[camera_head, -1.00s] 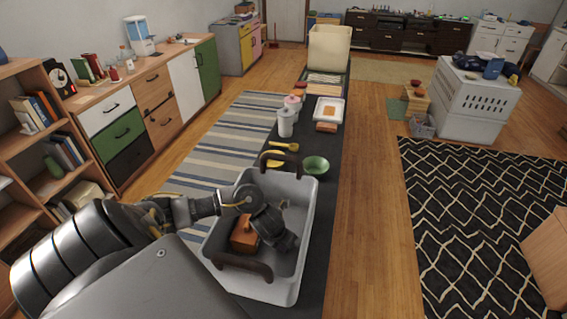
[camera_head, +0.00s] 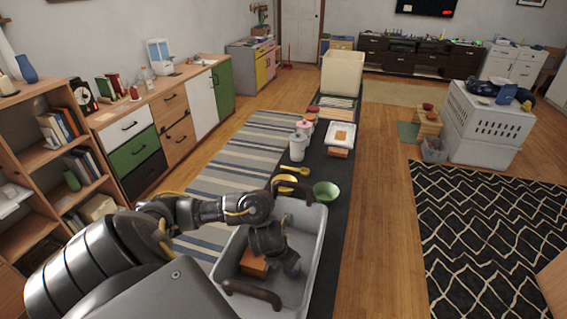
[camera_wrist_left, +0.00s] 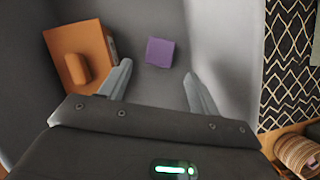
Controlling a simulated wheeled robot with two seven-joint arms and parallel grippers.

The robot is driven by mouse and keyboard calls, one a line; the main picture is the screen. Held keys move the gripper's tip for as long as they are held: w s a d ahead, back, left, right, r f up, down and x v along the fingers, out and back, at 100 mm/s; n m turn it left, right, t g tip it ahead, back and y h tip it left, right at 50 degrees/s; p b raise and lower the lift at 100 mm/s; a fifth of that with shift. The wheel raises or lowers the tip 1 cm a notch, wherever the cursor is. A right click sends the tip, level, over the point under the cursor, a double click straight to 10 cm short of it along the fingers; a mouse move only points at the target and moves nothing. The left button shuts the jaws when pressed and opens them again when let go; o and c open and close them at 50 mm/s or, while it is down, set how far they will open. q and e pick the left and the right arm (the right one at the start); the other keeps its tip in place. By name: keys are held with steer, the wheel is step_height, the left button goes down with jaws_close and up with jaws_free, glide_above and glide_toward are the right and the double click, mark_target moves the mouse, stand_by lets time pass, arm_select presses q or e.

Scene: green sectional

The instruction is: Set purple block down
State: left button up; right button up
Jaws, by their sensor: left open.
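The purple block (camera_wrist_left: 160,52) lies on the floor of a grey tub in the left wrist view, just beyond my fingertips and apart from both. My left gripper (camera_wrist_left: 158,72) is open and empty, pointing down into the tub (camera_head: 318,240). In the head view the left gripper (camera_head: 288,266) hangs inside the tub, and the purple block is hidden there. An orange-brown box (camera_wrist_left: 80,52) with a knob sits in the tub to the left of the block. My right gripper is not in view.
The tub has dark handles (camera_head: 252,293) at its near and far ends. Beyond it on the dark counter are a green bowl (camera_head: 326,191), yellow utensils (camera_head: 290,178), a canister (camera_head: 297,148) and a white tray (camera_head: 341,134).

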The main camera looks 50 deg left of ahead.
arm_select(q)
steer(key=shift+p+v, duration=0.45)
steer(key=shift+v, duration=1)
steer(key=shift+w, duration=0.1)
